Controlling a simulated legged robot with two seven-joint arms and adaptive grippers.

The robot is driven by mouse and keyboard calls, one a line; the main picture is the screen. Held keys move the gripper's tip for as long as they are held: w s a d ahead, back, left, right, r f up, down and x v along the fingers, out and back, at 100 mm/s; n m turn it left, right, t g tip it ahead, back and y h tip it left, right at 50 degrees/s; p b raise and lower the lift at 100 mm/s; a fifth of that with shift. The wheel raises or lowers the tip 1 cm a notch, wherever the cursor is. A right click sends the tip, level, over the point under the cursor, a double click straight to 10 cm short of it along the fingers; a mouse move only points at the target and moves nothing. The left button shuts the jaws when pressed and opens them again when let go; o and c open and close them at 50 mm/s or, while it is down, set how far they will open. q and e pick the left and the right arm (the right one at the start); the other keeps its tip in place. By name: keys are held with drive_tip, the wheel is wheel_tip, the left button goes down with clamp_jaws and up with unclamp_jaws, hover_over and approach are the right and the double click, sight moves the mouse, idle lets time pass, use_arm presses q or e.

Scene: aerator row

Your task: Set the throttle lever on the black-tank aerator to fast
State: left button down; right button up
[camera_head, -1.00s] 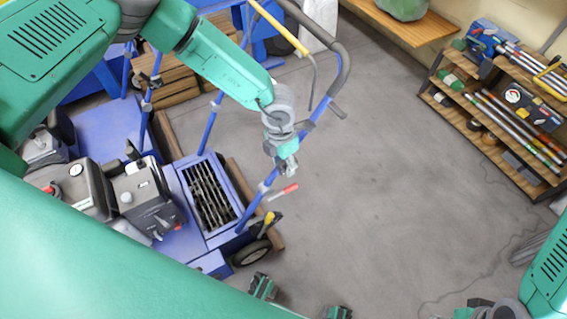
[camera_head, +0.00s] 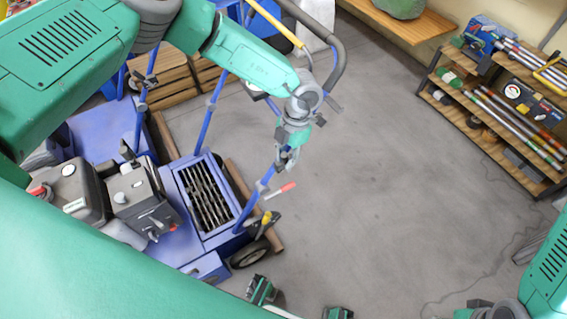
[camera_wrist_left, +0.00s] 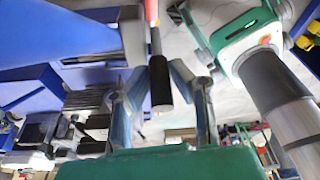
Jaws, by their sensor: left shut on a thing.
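The black-tank aerator is at the left in the head view, with its black tank (camera_head: 78,190) beside a grey engine (camera_head: 140,195) on a blue deck. My left gripper (camera_head: 287,158) is at its blue handle tube, just above a red-tipped lever (camera_head: 288,187). In the left wrist view, a black-ended lever (camera_wrist_left: 160,85) lies between the fingers of my left gripper (camera_wrist_left: 160,95), which is shut on it. I cannot tell whether this is the throttle lever; no fast mark is readable. My right gripper (camera_head: 300,298) is open and empty at the bottom edge.
A wooden shelf (camera_head: 480,135) with rods and boxes stands at the right. A wooden bench (camera_head: 410,30) is at the back. Another blue machine with wooden crates (camera_head: 165,80) is behind the aerator. The grey floor (camera_head: 390,170) between is clear.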

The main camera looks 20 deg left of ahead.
use_arm(q)
drive_tip(key=g+b, duration=0.1)
drive_tip(key=w+y+b, duration=0.1)
drive_tip(key=b, duration=0.1)
drive_tip(key=shift+d+f+g, duration=0.25)
drive_tip(key=shift+d+g, duration=0.1)
drive_tip(key=shift+g, duration=0.05)
drive_tip(key=shift+r+g+y+b, duration=0.15)
drive_tip(key=shift+g+y+b, duration=0.15)
drive_tip(key=shift+r, duration=0.1)
drive_tip(key=shift+w, duration=0.1)
drive_tip(key=c, duration=1.4)
unclamp_jaws()
drive_tip(key=shift+c, duration=0.2)
drive_tip(key=shift+d, duration=0.1)
